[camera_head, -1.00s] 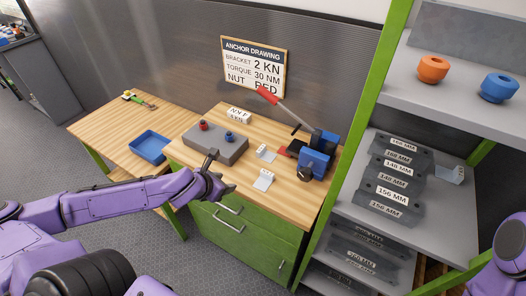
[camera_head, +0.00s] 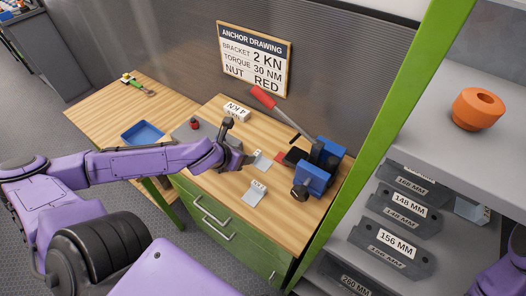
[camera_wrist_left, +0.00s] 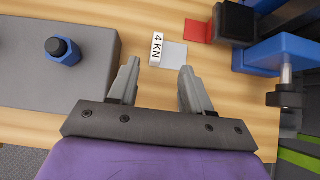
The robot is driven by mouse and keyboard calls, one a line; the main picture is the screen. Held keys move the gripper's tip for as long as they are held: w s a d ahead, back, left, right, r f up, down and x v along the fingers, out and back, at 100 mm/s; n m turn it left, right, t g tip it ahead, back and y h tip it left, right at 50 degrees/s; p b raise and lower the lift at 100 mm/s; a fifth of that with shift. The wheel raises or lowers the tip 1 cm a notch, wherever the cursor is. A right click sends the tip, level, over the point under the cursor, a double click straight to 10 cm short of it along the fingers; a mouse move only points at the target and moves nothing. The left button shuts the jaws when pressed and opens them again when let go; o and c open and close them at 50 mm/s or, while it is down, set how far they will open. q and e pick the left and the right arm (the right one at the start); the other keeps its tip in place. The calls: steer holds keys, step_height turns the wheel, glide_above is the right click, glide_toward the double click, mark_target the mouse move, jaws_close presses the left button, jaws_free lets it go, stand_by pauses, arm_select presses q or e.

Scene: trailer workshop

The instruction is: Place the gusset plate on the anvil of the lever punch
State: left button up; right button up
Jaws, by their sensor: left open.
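The lever punch (camera_head: 312,177) is blue with a long red-tipped lever and stands at the right of the wooden bench. A flat red piece (camera_wrist_left: 198,30) lies beside its black block (camera_wrist_left: 234,22); I cannot tell whether the red piece is loose. Small pale metal brackets (camera_head: 263,161) (camera_head: 255,194) lie left of the punch, one labelled 4 KN in the wrist view (camera_wrist_left: 173,53). I cannot tell which piece is the gusset plate. My left gripper (camera_head: 249,159) is open and empty, its fingers (camera_wrist_left: 158,82) above the bench just short of the 4 KN bracket. My right gripper is out of view.
A blue tray (camera_head: 143,131) sits on the lower table. A green post (camera_head: 385,125) stands beside the punch.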

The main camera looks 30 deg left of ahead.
mark_target(261, 160)
arm_select(q)
steer(key=shift+w+f+b, duration=0.15)
steer(key=shift+f+b, duration=0.35)
steer(key=shift+f, duration=0.05)
steer(key=shift+w+f+b, duration=0.15)
steer(key=shift+f+b, duration=0.35)
steer(key=shift+f, duration=0.05)
steer(key=shift+w+f+b, duration=0.15)
steer(key=shift+f+b, duration=0.1)
steer(key=shift+b, duration=0.1)
steer(key=shift+w+a+f, duration=0.1)
steer(key=shift+w+f, duration=0.05)
steer(key=shift+w, duration=0.1)
steer(key=b+x, duration=0.2)
steer(key=x, duration=0.3)
steer(key=shift+w, duration=0.5)
steer(key=shift+s, duration=0.1)
jaws_close()
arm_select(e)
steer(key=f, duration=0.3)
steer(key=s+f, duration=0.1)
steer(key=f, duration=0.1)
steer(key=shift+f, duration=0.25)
